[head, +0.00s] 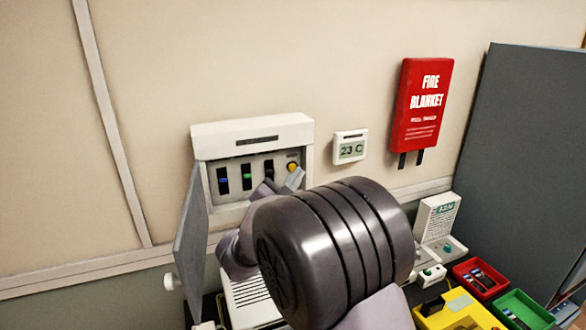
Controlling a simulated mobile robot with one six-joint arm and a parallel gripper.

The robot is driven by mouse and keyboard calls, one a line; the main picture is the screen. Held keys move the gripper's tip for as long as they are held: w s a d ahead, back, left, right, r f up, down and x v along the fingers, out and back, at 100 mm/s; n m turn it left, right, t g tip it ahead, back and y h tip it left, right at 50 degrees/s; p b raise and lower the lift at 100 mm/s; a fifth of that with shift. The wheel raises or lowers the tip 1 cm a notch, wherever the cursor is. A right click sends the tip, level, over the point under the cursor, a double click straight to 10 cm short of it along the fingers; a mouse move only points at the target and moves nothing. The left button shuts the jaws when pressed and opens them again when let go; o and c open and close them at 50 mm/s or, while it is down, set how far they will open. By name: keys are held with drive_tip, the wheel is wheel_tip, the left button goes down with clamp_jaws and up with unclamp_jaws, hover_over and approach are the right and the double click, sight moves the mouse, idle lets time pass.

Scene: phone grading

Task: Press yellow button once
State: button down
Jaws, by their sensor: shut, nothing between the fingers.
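The yellow button (292,166) is small and round, at the right end of a row of controls inside an open white wall box (253,133). My gripper (295,180) is shut and empty, with its grey fingers just below the button in the picture. I cannot tell whether the fingertips touch the button. My large dark arm joint hides the lower right of the box and much of the gripper.
Slider switches with blue (223,180) and green (247,176) marks sit left of the button. The box's grey door (190,245) hangs open at left. A thermostat (350,147) and red fire blanket case (421,105) are to the right. Red (491,293) and green trays (540,312) stand lower right.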

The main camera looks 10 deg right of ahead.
idle(0.5)
drive_tip(key=shift+w+f+b, duration=0.1)
drive_tip(key=shift+w+b, duration=0.25)
drive_tip(key=shift+b, duration=0.05)
drive_tip(key=shift+w, duration=0.1)
drive_tip(key=shift+w+a, duration=0.15)
drive_tip(key=shift+w, duration=0.25)
idle(0.4)
idle(0.4)
drive_tip(key=shift+s+b, duration=0.65)
drive_tip(key=shift+b, duration=0.35)
drive_tip(key=shift+s, duration=0.2)
